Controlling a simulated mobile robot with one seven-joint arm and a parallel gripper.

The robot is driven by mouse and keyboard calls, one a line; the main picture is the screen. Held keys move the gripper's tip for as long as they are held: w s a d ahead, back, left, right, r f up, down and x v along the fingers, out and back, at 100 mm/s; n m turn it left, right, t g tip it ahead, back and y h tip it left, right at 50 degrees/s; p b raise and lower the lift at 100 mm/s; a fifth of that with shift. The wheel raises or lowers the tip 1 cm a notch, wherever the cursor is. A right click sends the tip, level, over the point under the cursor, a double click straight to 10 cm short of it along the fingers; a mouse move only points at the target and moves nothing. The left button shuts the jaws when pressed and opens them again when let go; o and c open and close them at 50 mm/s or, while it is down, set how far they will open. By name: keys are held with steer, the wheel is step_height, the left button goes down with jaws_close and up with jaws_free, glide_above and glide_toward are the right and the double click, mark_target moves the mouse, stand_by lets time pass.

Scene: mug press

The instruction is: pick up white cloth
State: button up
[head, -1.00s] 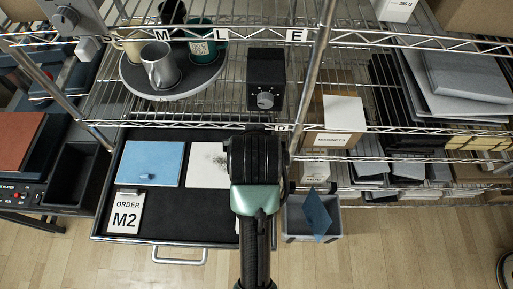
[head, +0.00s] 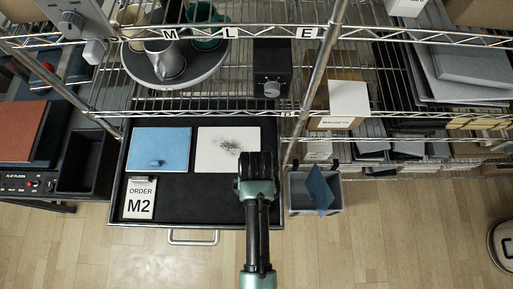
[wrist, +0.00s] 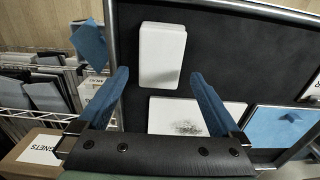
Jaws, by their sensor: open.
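The white cloth (wrist: 162,52) shows in the wrist view as a thick white rounded rectangle lying flat on the black drawer lining, near the drawer's metal edge. In the head view my arm hides it. My gripper (wrist: 160,78) is open with two blue fingers apart, and nothing is between them. The cloth appears ahead of the fingertips, between their lines, apart from them. In the head view my gripper (head: 257,168) is over the right part of the open drawer, its fingers hidden.
In the drawer (head: 185,212) lie a white plate with a dark smudge (head: 215,160), a blue plate (head: 159,147) and an order card (head: 140,198). A grey bin (head: 300,203) with a blue sheet stands at right. A wire shelf (head: 200,102) with a mug tray is above.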

steer(key=shift+f, duration=2.2)
steer(key=shift+c, duration=0.2)
steer(key=c, duration=1.2)
